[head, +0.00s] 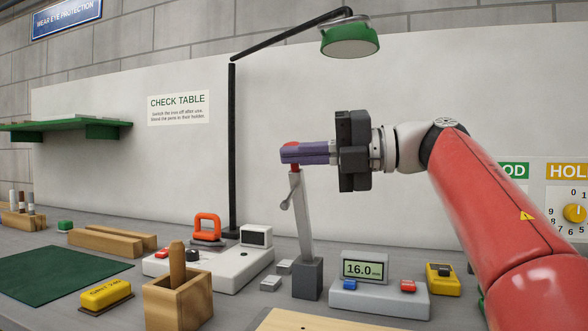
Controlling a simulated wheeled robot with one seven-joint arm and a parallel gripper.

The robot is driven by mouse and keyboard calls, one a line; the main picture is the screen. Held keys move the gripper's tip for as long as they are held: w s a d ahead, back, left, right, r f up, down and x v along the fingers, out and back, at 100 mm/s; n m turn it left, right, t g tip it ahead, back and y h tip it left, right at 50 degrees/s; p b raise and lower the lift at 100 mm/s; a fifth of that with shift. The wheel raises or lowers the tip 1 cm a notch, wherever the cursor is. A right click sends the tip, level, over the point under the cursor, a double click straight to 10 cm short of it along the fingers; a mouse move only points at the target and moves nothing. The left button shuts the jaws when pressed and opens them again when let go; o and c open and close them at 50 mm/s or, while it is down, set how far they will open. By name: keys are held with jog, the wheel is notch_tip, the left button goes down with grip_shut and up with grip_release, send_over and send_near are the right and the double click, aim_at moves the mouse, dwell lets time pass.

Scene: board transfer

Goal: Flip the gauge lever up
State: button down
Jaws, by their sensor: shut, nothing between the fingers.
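A light grey upright bar (303,225) rises from a dark grey block (307,279) on the table and leans slightly left at the top. I take it for the gauge lever or its post. A short grey side arm (287,199) sticks out low left near its top. Red shows at its top (295,169), just below and just above my fingers. My gripper (284,153) is shut and empty, its purple fingers pointing left across the bar's top and hiding part of it. I cannot tell whether they touch. A grey gauge box (380,297) with a display reading 16.0 stands to the right.
A white unit with an orange-handled tool (208,227) stands left of the bar. A wooden holder (178,302), a yellow box (106,294) and a green mat (50,272) lie further left. A yellow meter (443,280) is at right. A green lamp (350,40) hangs above my gripper.

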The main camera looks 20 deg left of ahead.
jog(key=shift+w+r+m, duration=0.4)
jog(key=shift+w, duration=0.35)
jog(key=shift+d, duration=0.1)
jog(key=d, duration=0.7)
jog(key=shift+w+d+r, duration=0.15)
jog(key=shift+w+d, duration=0.2)
jog(key=shift+w, duration=0.05)
